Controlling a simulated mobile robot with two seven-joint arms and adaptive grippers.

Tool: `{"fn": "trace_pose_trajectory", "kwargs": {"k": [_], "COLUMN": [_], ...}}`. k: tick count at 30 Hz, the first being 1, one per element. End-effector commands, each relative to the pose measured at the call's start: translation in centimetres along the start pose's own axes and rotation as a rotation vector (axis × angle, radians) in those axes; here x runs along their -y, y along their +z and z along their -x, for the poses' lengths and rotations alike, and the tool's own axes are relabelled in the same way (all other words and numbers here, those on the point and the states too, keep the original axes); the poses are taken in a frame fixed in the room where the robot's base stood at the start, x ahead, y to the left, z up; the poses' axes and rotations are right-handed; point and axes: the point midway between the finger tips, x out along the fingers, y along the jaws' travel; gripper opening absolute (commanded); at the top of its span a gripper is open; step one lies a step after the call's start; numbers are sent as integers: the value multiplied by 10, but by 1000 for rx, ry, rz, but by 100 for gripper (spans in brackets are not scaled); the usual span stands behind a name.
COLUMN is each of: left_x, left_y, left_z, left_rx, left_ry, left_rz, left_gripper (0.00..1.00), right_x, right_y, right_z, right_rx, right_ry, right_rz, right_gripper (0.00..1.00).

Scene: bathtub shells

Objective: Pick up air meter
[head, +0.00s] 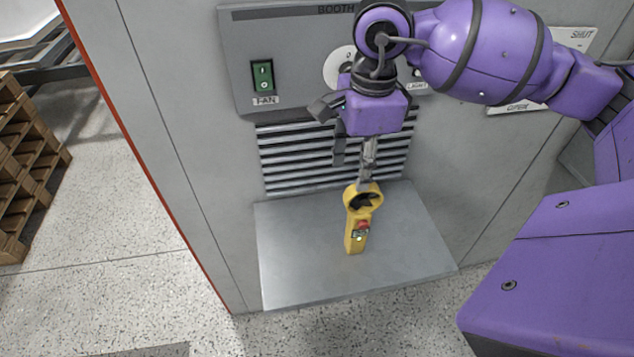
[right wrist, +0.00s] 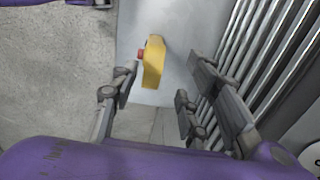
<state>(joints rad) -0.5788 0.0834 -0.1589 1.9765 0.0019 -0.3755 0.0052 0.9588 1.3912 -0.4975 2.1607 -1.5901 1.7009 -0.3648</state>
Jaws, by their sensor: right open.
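The air meter (head: 355,242) is a yellow handheld device with a dark round opening at its top and a red button. It is on a grey metal shelf (head: 290,265) below the vent. My right gripper (head: 354,168) is above it, pointing down, with one finger overlapping its top end in the head view. In the right wrist view the meter (right wrist: 153,65) shows beyond the open fingers of the right gripper (right wrist: 163,72), nearer the left finger. Nothing is held between the fingers. I cannot tell whether a finger touches the meter. My left gripper is not in view.
A grey booth panel with a green fan switch (head: 262,76) and a slatted vent (head: 290,160) stands right behind the shelf. Wooden pallets (head: 25,160) are at the far left. The shelf around the meter is clear.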

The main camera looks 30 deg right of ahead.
Motion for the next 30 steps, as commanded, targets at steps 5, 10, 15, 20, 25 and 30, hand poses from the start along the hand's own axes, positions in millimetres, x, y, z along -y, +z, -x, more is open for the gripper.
{"fn": "trace_pose_trajectory", "kwargs": {"k": [5, 10, 15, 20, 25, 30], "left_x": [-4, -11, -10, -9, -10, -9], "left_y": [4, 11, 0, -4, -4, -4], "left_z": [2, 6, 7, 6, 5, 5], "left_rx": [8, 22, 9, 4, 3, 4], "left_ry": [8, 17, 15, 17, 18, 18], "left_rz": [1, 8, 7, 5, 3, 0], "left_gripper": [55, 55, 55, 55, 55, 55], "right_x": [-4, -3, -1, -1, -1, -1], "right_y": [-8, -8, -8, -9, -9, -9], "right_z": [-13, -31, -55, -75, -79, -79], "right_rx": [-32, -28, -27, -27, -28, -28], "right_ry": [16, 15, 14, 15, 14, 14], "right_rz": [15, 14, 14, 14, 14, 14], "right_gripper": [42, 42, 42, 42, 42, 33]}}
